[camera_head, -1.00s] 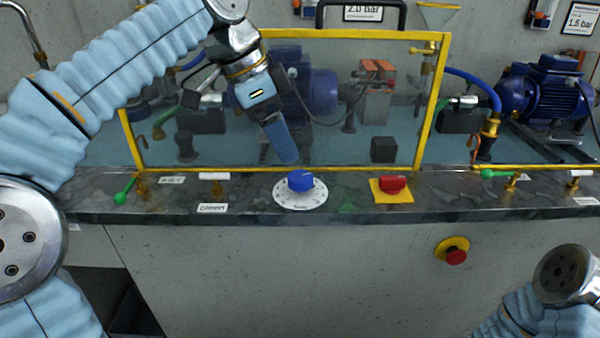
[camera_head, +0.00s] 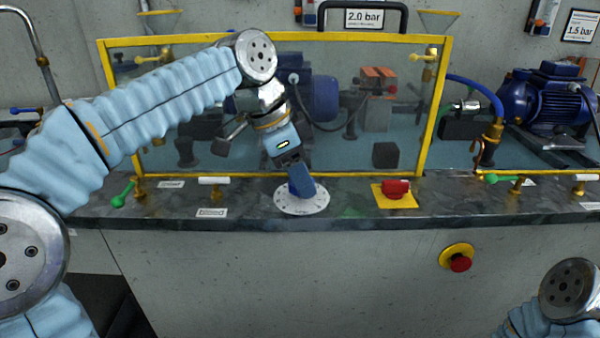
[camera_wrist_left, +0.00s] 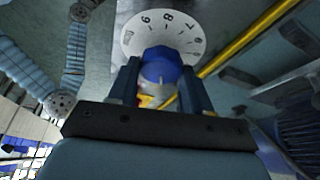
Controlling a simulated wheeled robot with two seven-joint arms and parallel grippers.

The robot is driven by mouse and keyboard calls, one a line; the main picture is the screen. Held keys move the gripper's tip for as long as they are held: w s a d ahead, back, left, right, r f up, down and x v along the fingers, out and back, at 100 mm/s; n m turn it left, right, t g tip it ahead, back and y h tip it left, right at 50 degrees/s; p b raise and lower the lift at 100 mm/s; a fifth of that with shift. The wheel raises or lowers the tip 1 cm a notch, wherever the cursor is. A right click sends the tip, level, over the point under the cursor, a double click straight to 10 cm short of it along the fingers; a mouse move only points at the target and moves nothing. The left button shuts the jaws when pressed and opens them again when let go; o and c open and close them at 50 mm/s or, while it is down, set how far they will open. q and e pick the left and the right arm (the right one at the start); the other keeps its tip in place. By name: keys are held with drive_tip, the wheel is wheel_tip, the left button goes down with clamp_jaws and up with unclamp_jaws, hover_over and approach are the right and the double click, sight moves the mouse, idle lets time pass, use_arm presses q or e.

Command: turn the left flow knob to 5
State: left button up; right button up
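The blue flow knob (camera_wrist_left: 162,67) stands on a white round dial (camera_head: 301,204) on the bench top. In the head view my left gripper (camera_head: 301,182) comes down over it and hides most of the knob. In the left wrist view, the fingers of my left gripper (camera_wrist_left: 162,85) stand on either side of the knob. I cannot tell whether they press on it. Numerals show along the dial (camera_wrist_left: 160,30) in the left wrist view; the knob's pointer is not readable. My right gripper is out of view.
A yellow-framed clear guard (camera_head: 435,110) stands just behind the dial. A red knob on a yellow plate (camera_head: 384,202) is to the right. A green-handled valve (camera_head: 122,195) is to the left. A red stop button (camera_head: 460,263) sits on the bench front.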

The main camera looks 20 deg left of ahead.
use_arm(q)
drive_tip(key=c, duration=0.4)
drive_tip(key=shift+n, duration=0.4)
drive_tip(key=n+t, duration=0.1)
drive_tip(key=n, duration=0.1)
drive_tip(key=shift+s+r+n+y+p, duration=0.1)
drive_tip(key=shift+n+y+p, duration=0.25)
drive_tip(key=shift+n+y, duration=0.05)
drive_tip(key=n+t+y+p, duration=0.1)
drive_tip(key=n, duration=0.2)
drive_tip(key=shift+n, duration=0.3)
drive_tip(key=n+y, duration=0.1)
drive_tip(key=n, duration=0.1)
drive_tip(key=n+p, duration=0.1)
drive_tip(key=n, duration=0.1)
drive_tip(key=shift+d+t+y, duration=0.1)
drive_tip(key=shift+t+y, duration=0.2)
drive_tip(key=shift+y, duration=0.1)
drive_tip(key=shift+n+y+p, duration=0.35)
drive_tip(key=shift+n+y, duration=0.55)
drive_tip(key=shift+n, duration=1.6)
